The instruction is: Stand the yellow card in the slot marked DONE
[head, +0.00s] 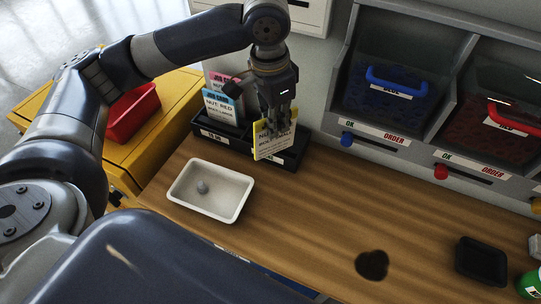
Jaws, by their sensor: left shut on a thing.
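The yellow card (271,146) is a pale sheet with a yellow edge and some print. My left gripper (275,122) is shut on it from above and holds it upright, slightly tilted, in front of the black card rack (296,152). Whether its lower edge is inside a slot or in front of the rack, I cannot tell. The rack has small white labels on its front, too small to read surely. A blue-topped card (220,107) marked NUT RED and a pink-topped card (219,78) stand at its left. My right gripper is not in view.
Bins with a blue handle (397,82) and a red handle (514,115) line the back right. A black dish (481,261) is at right. The middle worktop is mostly clear, with a dark patch (372,265).

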